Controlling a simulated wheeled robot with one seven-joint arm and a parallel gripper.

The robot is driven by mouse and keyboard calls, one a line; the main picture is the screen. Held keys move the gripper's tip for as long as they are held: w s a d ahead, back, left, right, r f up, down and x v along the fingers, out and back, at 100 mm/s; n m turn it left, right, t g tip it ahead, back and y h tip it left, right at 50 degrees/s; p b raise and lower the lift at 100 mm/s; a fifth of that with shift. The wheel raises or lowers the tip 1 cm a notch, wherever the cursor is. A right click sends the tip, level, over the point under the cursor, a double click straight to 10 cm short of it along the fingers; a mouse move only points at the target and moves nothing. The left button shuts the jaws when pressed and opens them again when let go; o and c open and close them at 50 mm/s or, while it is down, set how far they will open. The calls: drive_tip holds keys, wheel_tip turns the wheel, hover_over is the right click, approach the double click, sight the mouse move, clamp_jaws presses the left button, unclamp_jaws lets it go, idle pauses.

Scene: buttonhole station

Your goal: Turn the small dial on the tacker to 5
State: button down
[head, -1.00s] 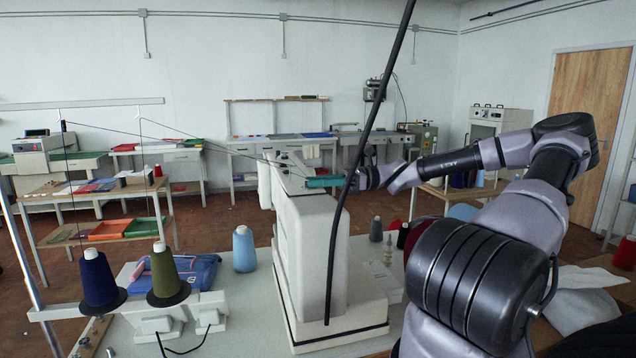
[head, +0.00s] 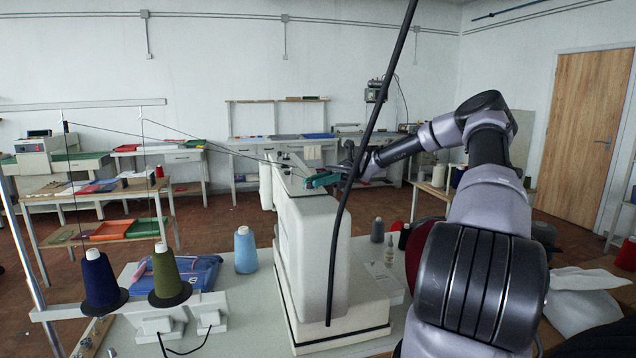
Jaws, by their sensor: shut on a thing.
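The tacker (head: 318,250) is a tall white machine standing on the table in the middle of the head view. Its top tapers away from me, and a dark cable or rod crosses in front of it. My gripper (head: 322,181) is at the top right of the machine head, behind the cable, with teal-green parts showing at its end. It is small in the view and its fingertips are partly hidden. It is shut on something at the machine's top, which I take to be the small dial. The dial's face and numbers cannot be made out.
Threads run from the stand to the machine top. A blue folded cloth (head: 185,272) lies at left. A small bottle (head: 389,251) and grey spool (head: 377,230) stand right of the machine.

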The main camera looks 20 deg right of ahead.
drive_tip(key=shift+w+a+n+g+h, duration=0.1)
drive_tip(key=shift+w+n+g+h, duration=0.05)
drive_tip(key=shift+n+g+h, duration=0.75)
drive_tip(key=c, duration=0.7)
unclamp_jaws()
drive_tip(key=v, duration=1.1)
drive_tip(key=shift+a+f, duration=0.15)
drive_tip(key=shift+f, duration=0.05)
